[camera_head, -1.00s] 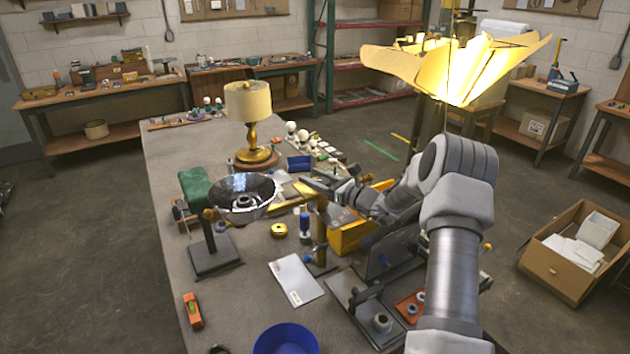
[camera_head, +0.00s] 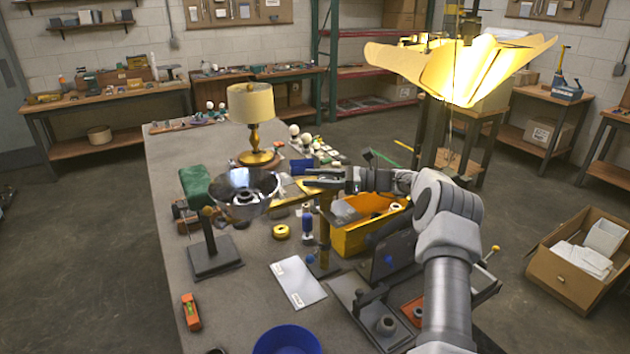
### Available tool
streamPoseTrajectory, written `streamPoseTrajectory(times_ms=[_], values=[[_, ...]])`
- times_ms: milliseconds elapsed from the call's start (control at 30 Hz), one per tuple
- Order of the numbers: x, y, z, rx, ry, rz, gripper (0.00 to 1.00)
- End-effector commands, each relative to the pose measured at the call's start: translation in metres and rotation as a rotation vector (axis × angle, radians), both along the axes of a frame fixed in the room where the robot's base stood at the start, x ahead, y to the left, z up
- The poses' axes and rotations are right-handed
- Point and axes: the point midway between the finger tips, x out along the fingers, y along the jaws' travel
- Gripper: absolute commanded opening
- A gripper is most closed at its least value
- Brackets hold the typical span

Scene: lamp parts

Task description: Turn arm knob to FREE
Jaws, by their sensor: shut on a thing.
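My gripper (camera_head: 318,179) is shut at the top of a short brass-coloured post (camera_head: 325,215), near the middle of the bench. The jaws lie nearly level and cover whatever they hold, so the arm knob and any FREE marking cannot be read. A shiny reflector bowl (camera_head: 240,207) is left of my gripper, with a yellowish bar (camera_head: 291,201) running from its side toward the post. A dark square stand (camera_head: 212,256) with a post is below the bowl.
A yellow bin (camera_head: 352,241) is right of the post. A brass table lamp (camera_head: 252,135) stands behind. A white labelled sheet (camera_head: 298,284), a small level (camera_head: 191,311) and a blue bowl (camera_head: 287,340) lie in front. A bright yellow shade (camera_head: 465,75) hangs above my arm.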

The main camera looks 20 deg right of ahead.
Motion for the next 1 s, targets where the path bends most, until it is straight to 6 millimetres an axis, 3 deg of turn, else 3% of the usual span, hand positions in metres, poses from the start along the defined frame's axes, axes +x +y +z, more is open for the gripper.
streamPoseTrajectory(times_ms=[633, 667, 800, 1000], values=[[-0.0008, 0.0007, 0.0013, 0.002, -0.002, 0.033, 0.00], [-0.0008, 0.0007, 0.0013, 0.002, -0.002, 0.033, 0.59], [-0.0008, 0.0007, 0.0011, 0.001, -0.002, 0.033, 0.84], [-0.0008, 0.0006, 0.0007, 0.001, -0.002, 0.032, 0.84]])
